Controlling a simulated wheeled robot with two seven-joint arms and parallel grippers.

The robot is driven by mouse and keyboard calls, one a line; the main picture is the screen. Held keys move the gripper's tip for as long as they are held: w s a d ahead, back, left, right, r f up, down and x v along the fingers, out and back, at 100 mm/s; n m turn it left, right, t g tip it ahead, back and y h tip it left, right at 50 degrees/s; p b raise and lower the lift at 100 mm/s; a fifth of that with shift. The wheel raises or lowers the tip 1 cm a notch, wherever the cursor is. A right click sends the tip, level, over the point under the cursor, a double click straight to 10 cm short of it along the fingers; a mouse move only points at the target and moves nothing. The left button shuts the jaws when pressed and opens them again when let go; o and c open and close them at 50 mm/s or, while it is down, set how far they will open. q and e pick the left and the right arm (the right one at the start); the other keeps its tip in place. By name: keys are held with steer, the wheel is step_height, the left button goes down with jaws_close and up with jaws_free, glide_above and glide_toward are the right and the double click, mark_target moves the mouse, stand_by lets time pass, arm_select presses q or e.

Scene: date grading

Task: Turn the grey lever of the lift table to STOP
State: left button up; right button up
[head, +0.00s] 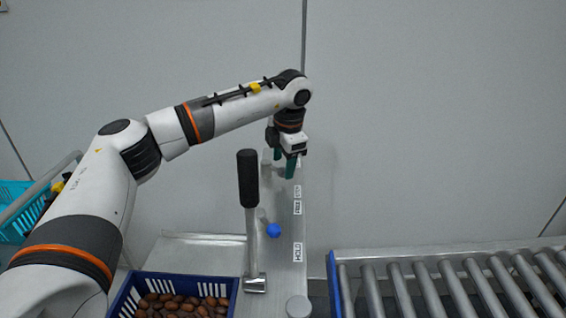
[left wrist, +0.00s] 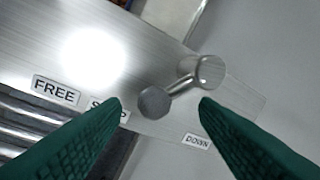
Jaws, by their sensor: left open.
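The grey lever (left wrist: 180,88) shows in the left wrist view on the brushed-metal panel (left wrist: 120,30). It has a round pivot post (left wrist: 203,70) and a dark grey knob (left wrist: 153,103) at its free end. My left gripper (head: 284,165) is open over the far end of the panel. In the left wrist view its green fingertips (left wrist: 160,103) stand on either side of the knob, with visible gaps. The left finger partly covers the STOP label. My right gripper is out of view.
A tall black-handled lever (head: 248,180) and a blue knob (head: 274,230) stand on the nearer panel. A blue crate of dates (head: 232,283) is in front and a roller conveyor (head: 440,285) at right. A wall closes off the back.

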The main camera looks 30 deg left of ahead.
arm_select(q)
steer(key=shift+w+a+f, duration=0.1)
steer(key=shift+a+f, duration=0.05)
steer(key=shift+f, duration=0.7)
steer(key=shift+c, duration=0.5)
